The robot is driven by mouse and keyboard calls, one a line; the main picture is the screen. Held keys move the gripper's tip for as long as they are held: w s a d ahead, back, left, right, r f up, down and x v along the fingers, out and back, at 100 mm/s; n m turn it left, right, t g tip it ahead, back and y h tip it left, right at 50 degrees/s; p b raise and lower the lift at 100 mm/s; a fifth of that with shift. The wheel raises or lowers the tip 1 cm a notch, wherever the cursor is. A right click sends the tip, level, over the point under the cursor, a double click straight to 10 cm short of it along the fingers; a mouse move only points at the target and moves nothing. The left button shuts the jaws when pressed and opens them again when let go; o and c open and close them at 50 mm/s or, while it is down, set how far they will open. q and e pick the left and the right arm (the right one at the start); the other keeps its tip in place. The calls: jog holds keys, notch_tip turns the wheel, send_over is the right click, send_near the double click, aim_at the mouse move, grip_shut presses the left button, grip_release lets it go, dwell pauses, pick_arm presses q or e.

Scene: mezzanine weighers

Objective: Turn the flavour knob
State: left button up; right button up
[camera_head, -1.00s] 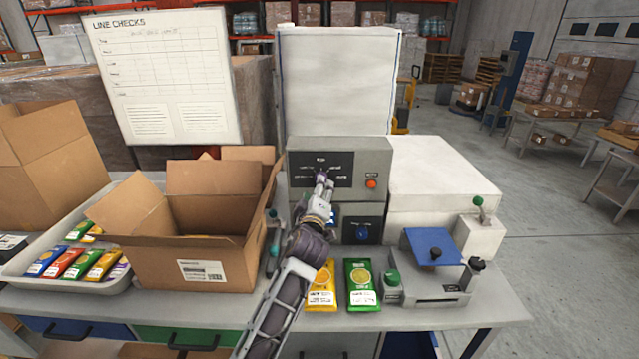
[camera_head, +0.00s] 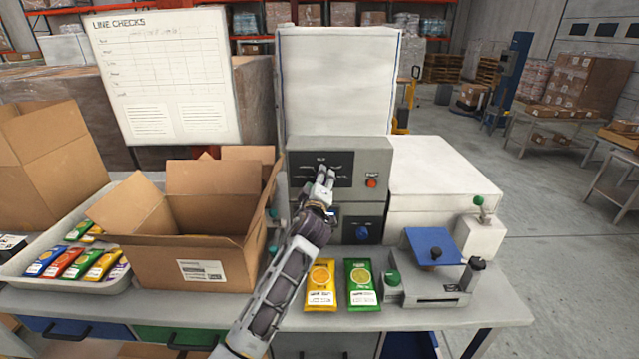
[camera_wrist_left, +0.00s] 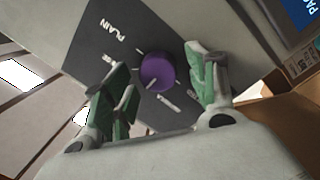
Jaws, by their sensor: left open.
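The flavour knob (camera_wrist_left: 158,73) is a round purple knob on a dark panel (camera_wrist_left: 92,48) with white lettering, the word PLAIN among it. In the left wrist view it sits between the two green-padded fingers of my left gripper (camera_wrist_left: 162,82), which is open, with a gap on each side of the knob. In the head view my left gripper (camera_head: 325,177) is in front of the panel of the grey machine (camera_head: 371,155) and hides the knob. My right gripper does not show.
A red-orange button (camera_head: 371,183) is right of the panel, and a blue knob (camera_head: 362,233) is lower down. Yellow (camera_head: 321,285) and green (camera_head: 362,285) packets lie in front. An open cardboard box (camera_head: 205,262) stands left of my arm.

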pick_arm(q)
jog(key=c, duration=1)
jog(key=shift+m, duration=0.5)
jog(key=shift+d+r+m+g+p, duration=0.1)
jog(key=shift+m+g+p, duration=0.2)
jog(key=shift+m, duration=1.55)
jog(key=shift+d+m+g+p, duration=0.1)
jog(key=shift+m+p, duration=0.3)
jog(key=shift+m, duration=1.45)
jog(key=shift+y, duration=0.3)
